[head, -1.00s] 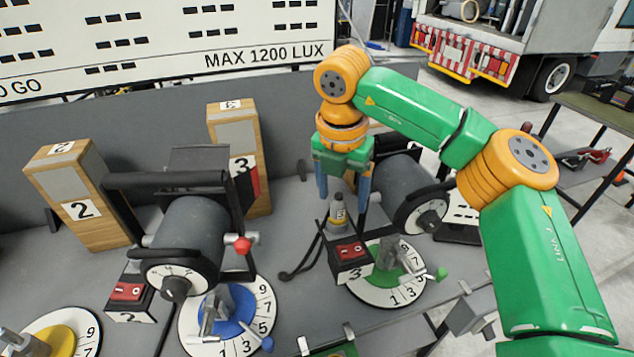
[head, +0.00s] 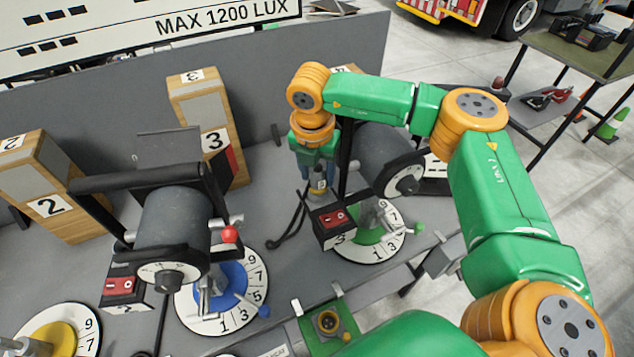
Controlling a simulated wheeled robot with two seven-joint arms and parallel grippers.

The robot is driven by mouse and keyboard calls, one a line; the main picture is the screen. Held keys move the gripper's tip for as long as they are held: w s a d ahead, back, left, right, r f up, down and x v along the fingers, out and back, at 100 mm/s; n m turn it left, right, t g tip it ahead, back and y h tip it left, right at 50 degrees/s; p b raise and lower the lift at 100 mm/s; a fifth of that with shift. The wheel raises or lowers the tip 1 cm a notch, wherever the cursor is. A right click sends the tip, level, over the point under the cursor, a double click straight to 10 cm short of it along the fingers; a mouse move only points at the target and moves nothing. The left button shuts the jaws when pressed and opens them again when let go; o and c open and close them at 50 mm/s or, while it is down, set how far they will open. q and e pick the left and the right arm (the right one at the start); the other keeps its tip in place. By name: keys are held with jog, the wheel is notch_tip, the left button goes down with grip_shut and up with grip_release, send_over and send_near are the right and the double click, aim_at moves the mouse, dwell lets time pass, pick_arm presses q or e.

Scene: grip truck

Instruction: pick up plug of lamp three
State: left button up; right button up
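The plug of lamp three (head: 319,187) is a grey upright plug with a yellow label. It stands on the grey table behind the black switch box marked 3 (head: 334,224). A black cable lies on the table beside it. My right gripper (head: 318,175) points down from above, with its blue fingers around the upper part of the plug. The fingers look spread, one to each side; whether they touch it I cannot tell. My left gripper is not in view.
A lamp with a dark drum (head: 385,160) stands close right of my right gripper. A dial with a green centre (head: 372,247) lies in front. Another drum lamp (head: 172,230) and wooden block 3 (head: 208,125) stand left. A green socket box (head: 327,325) is at the front edge.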

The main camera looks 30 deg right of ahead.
jog(key=shift+s+r, duration=0.1)
jog(key=shift+s, duration=0.1)
jog(key=c, duration=0.7)
grip_shut()
jog(key=shift+w, duration=0.15)
